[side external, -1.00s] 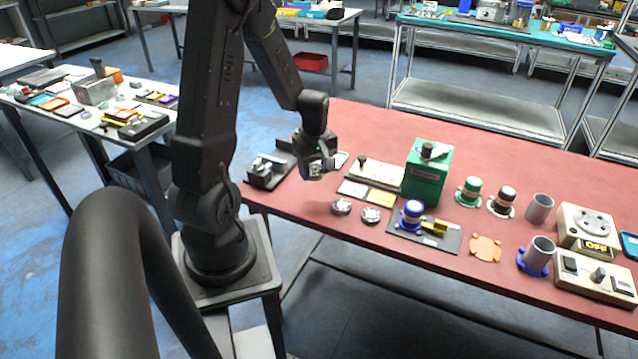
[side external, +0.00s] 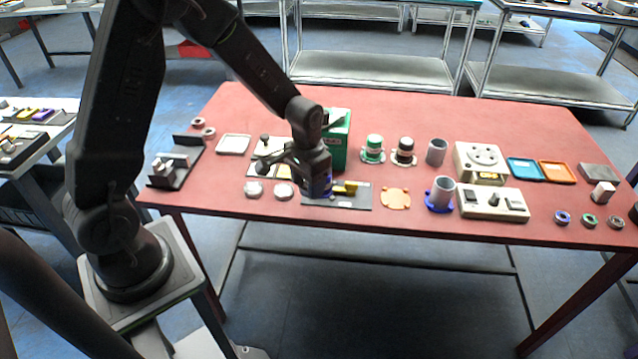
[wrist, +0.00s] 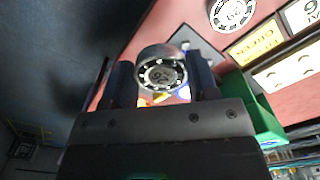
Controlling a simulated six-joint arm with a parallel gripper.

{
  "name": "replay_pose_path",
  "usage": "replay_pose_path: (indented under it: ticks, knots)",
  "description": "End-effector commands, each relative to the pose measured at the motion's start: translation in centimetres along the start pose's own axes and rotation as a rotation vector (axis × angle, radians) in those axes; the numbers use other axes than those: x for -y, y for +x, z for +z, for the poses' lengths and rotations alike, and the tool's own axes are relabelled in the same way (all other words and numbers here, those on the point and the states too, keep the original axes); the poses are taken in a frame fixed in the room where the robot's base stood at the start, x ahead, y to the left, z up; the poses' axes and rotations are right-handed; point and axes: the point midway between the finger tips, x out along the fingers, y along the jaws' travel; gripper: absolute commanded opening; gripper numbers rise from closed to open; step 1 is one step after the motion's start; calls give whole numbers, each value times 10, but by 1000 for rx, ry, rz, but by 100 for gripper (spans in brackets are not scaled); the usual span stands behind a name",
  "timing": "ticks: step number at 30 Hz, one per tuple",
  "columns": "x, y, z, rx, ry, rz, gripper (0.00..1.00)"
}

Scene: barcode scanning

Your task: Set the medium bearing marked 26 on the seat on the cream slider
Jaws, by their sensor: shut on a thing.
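My gripper (wrist: 161,82) is shut on a silver ring-shaped bearing (wrist: 160,72), with a mark on its face that looks like 26. The bearing is tilted and sits between both fingers, clear of the table. In the side view my gripper (side external: 316,186) is over the dark plate (side external: 352,196), covering much of the blue-topped cylinder there; the held bearing is hidden in that view. A cream slab with a dark knob (side external: 262,145) lies left of my gripper, partly hidden by my wrist. I cannot make out a seat on it.
Two silver discs (side external: 253,188) (side external: 283,191) lie left of the dark plate. A green box (side external: 340,147) stands close behind my gripper. Red table is free along the back.

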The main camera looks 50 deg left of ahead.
Motion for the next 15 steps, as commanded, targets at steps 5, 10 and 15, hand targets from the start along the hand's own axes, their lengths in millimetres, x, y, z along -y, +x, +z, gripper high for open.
replay_pose_path:
  ticks: [5, 10, 15]
  knots:
    - [-6, 0, -1, -1, 43, 0, 27]
    - [25, -4, 4, -2, -153, 0, 27]
    - [89, -11, 27, -3, -609, 0, 27]
